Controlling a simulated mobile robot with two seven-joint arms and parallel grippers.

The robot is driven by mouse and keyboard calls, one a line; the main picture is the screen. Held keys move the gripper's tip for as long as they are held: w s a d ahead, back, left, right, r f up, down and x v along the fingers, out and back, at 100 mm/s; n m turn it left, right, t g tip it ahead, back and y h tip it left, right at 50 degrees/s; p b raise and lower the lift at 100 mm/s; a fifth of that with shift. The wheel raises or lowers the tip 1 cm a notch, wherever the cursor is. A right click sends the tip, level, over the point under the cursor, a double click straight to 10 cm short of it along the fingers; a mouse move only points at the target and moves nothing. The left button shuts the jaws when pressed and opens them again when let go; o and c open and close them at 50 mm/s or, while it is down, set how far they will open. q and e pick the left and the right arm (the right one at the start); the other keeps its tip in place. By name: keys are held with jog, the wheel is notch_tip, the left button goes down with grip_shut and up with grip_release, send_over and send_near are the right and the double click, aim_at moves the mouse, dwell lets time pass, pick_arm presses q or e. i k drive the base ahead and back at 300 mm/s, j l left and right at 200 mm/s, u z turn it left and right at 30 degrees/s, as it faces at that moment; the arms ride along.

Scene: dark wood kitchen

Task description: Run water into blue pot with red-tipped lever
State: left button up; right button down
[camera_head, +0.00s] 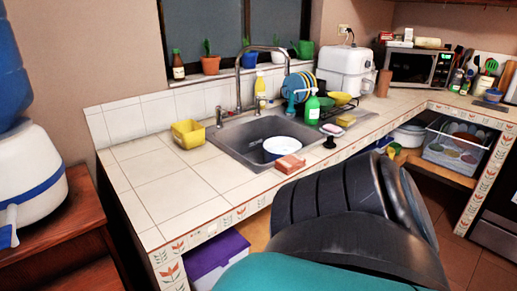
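A round pot (283,151) sits in the steel sink (236,137). It looks white inside with a thin bluish rim, and its outer wall is mostly hidden. A tall curved faucet (238,80) stands behind the sink, its spout arching to the right above the basin. A small metal lever or fitting (219,117) stands at the sink's left rear edge; I cannot make out a red tip. I see no water stream. Neither of my grippers shows in the view.
A pinkish block (290,164) lies at the sink's front edge. A yellow container (187,134) stands left of the sink, a green soap bottle (312,107) right of it. Left counter is mostly clear. A large dark and teal shape hides the lower foreground.

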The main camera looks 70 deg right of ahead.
aim_at(218, 109)
jog(key=z, duration=2)
jog(key=i+l, duration=0.1)
jog(key=l, duration=0.3)
jog(key=i+l, duration=0.1)
jog(key=l, duration=0.3)
jog(key=i+l, duration=0.1)
jog(key=l, duration=0.25)
